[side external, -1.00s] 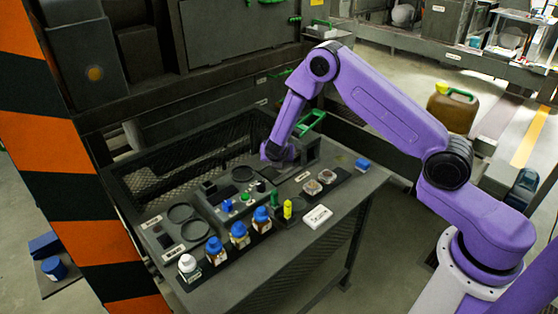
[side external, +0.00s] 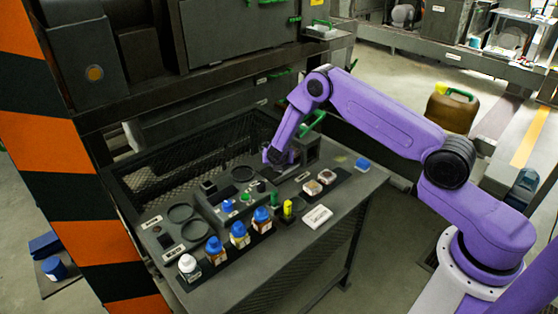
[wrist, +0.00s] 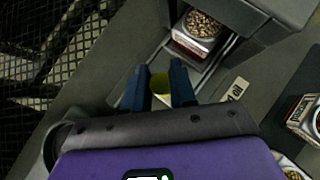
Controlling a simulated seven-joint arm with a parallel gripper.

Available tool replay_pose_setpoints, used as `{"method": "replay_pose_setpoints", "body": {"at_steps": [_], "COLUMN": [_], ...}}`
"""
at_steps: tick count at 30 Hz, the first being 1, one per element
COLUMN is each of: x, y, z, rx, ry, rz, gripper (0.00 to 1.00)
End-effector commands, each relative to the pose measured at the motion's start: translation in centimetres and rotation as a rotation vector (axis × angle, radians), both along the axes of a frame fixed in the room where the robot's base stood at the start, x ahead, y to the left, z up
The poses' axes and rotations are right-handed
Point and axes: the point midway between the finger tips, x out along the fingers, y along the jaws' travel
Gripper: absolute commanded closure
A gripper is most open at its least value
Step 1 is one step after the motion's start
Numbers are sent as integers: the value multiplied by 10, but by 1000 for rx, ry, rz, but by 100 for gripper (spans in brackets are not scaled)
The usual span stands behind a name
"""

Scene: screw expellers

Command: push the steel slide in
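In the wrist view, the steel slide (wrist: 212,72) runs as a pale-edged channel out of a dark housing (wrist: 247,14). A square cup of brown pellets (wrist: 199,27) sits on it at the housing's mouth. My gripper (wrist: 159,76) is at the slide's outer end. Whether the knob is fixed to the slide is hidden. In the side view, my gripper (side external: 277,157) is low at the bench's back, beside the housing (side external: 308,152); the slide is mostly hidden.
Several capped bottles (side external: 239,236) stand along the bench's front edge. Mesh panelling (wrist: 60,60) borders the left in the wrist view.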

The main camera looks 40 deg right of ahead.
Motion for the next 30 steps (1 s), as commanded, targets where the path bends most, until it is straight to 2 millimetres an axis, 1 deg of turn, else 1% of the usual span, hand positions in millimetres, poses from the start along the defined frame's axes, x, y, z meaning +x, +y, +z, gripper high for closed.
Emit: {"method": "replay_pose_setpoints", "body": {"at_steps": [8, 11, 15, 17, 25, 26, 27, 30], "x": [1, 1, 1, 1, 2, 2, 1, 1], "y": [-1, -11, -35, -42, -47, -47, -48, -47], "z": [1, 1, 1, 1, 2, 2, 2, 2], "rx": [0, 0, 1, 1, -2, -2, -3, -2], "ry": [-2, -3, -3, -4, -5, -6, -6, -5], "rz": [0, -2, -3, -1, -4, -4, -5, -5], "gripper": [100, 100, 100, 100, 100, 72, 66, 66]}}
